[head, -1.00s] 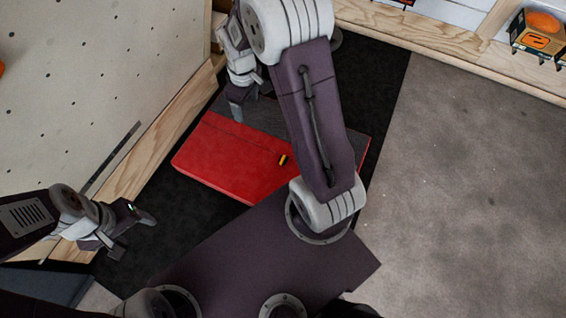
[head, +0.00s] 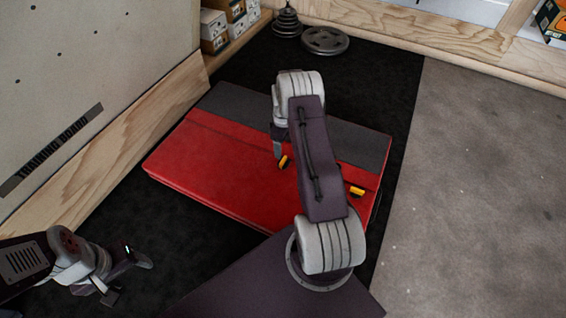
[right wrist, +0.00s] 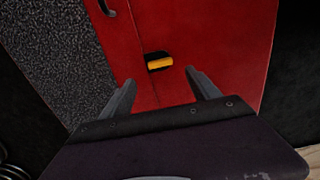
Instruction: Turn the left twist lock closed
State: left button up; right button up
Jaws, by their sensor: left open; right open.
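A red and grey pad (head: 215,165) lies flat on the dark floor. Two yellow twist locks show on its red part: the left twist lock (head: 284,161) close to my right gripper (head: 278,150), and the right twist lock (head: 357,191) beyond my right forearm. In the right wrist view a yellow lock (right wrist: 159,65), apparently the left one, sits just ahead of the spread, empty fingers of my right gripper (right wrist: 160,80). Its bar lies crosswise in that view, on a black base; no contact is visible. My left gripper (head: 128,279) is open and empty at lower left, away from the pad.
A wooden-edged wall panel (head: 100,150) stands at left. Boxes (head: 222,28), weight plates (head: 325,40) and a stack of dark weights (head: 287,20) stand at the back. Grey floor (head: 480,180) at right is clear. My right arm covers part of the pad.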

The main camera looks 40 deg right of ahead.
aim_at(283, 160)
notch_tip(283, 160, down, 9)
jog(key=b, duration=0.7)
jog(key=shift+f+b, duration=0.15)
jog(key=shift+b, duration=0.15)
jog(key=shift+r, duration=0.2)
